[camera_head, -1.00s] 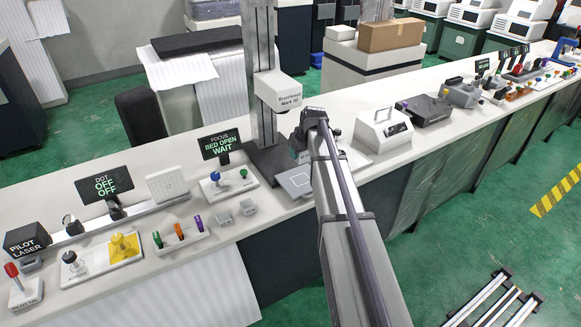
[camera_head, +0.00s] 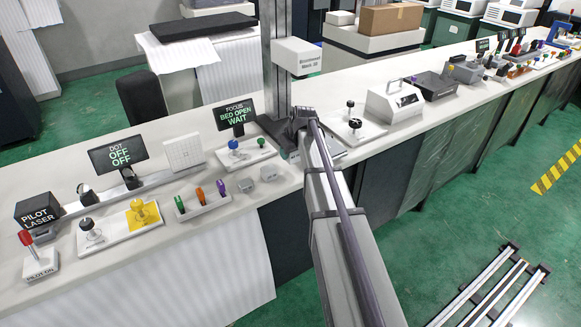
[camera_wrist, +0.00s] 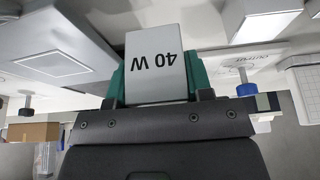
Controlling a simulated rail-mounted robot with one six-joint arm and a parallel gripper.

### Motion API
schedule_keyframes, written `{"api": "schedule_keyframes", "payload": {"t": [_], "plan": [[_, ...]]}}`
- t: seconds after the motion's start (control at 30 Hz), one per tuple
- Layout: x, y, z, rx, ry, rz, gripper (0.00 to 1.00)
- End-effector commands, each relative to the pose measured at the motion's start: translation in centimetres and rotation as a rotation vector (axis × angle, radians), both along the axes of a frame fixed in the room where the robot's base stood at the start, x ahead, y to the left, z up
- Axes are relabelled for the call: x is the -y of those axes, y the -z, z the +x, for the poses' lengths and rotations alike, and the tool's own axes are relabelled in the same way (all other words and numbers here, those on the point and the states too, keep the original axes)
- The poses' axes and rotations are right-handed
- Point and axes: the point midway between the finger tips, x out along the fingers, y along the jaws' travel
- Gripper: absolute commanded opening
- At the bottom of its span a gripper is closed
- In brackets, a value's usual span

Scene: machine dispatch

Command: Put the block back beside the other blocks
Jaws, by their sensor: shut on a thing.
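My gripper (camera_wrist: 157,78) is shut on a pale grey block (camera_wrist: 155,58) with "40 W" on it, upside down in the wrist view. Its green fingers press on the block's two sides. In the head view my arm hides the gripper and the held block almost wholly; the arm's end is over the bench beside the tall machine column. Two small grey blocks (camera_head: 246,185) (camera_head: 268,174) stand on the bench, left of my arm and apart from it. Their labels are too small to read.
A holder with green, orange and purple pegs (camera_head: 202,198) is left of the two blocks. A plate with blue and green knobs (camera_head: 245,150) lies behind them. The machine head (camera_head: 297,57) overhangs near my arm. A plate with black knobs (camera_head: 354,128) is to the right.

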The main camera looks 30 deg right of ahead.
Motion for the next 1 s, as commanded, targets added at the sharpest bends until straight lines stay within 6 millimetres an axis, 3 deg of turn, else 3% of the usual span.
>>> {"api": "schedule_keyframes", "payload": {"t": [0.1, 0.17, 0.53, 0.57, 0.8, 1.0], "plan": [[0.0, 2.9, 0.0, 0.0, 0.0, 0.0, 0.14], [0.0, 3.8, 0.0, 0.0, 0.0, 0.0, 0.14], [0.0, 3.8, 0.0, 0.0, 0.0, 0.0, 0.14], [0.0, 3.7, 0.0, 0.0, 0.0, 0.0, 0.48], [0.0, 3.6, 0.0, 0.0, 0.0, 0.0, 0.71], [0.0, 3.6, 0.0, 0.0, 0.0, 0.0, 0.72]]}}
